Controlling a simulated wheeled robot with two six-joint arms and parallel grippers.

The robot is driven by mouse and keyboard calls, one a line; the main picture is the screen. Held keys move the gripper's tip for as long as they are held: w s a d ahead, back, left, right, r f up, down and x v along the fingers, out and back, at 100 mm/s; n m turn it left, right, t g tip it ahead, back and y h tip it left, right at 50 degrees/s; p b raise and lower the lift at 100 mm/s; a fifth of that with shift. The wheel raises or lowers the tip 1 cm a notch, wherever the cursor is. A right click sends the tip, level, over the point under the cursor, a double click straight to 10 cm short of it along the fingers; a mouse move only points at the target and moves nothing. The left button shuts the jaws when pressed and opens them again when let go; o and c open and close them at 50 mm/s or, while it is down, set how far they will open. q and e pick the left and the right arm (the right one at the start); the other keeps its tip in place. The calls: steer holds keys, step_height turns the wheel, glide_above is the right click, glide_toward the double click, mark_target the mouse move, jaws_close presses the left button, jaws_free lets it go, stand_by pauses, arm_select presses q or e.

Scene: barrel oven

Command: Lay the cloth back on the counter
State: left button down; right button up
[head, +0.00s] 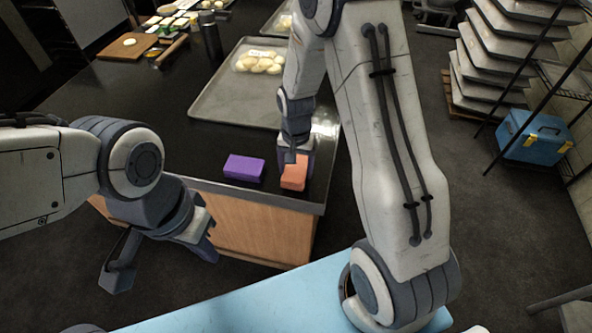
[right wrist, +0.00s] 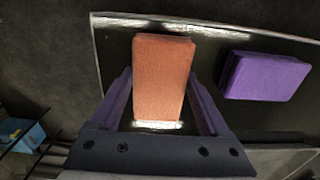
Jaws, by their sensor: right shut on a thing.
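An orange folded cloth (head: 293,176) is at the near right corner of the dark counter (head: 150,110). My right gripper (head: 300,165) points down and is shut on it. In the right wrist view the orange cloth (right wrist: 163,75) stands between the two purple fingers of that gripper (right wrist: 160,105). I cannot tell whether its underside touches the counter top. My left gripper (head: 162,262) is open and empty, in front of the counter and well to the left of the cloth.
A purple folded block (head: 243,168) lies on the counter just left of the orange cloth; it also shows in the right wrist view (right wrist: 265,76). Behind is a metal tray (head: 222,105) with dough pieces (head: 258,63). A dark bottle (head: 210,38) and cutting board (head: 124,46) stand farther back.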

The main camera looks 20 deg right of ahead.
mark_target(296, 169)
steer(key=shift+f, duration=0.85)
steer(key=o, duration=1)
steer(key=shift+f, duration=0.1)
steer(key=shift+o, duration=0.2)
step_height(296, 169, up, 11)
steer(key=shift+r+b, duration=0.2)
steer(key=shift+b, duration=0.15)
steer(key=s+a+r+n, duration=0.7)
steer(key=s+a+n, duration=0.1)
steer(key=s+a, duration=0.35)
steer(key=s+a+n+y, duration=0.1)
steer(key=s+a+n, duration=0.1)
steer(key=s+n, duration=0.4)
steer(key=s, duration=0.5)
steer(key=shift+s+r, duration=0.35)
steer(key=shift+s, duration=0.05)
steer(key=shift+a, duration=0.1)
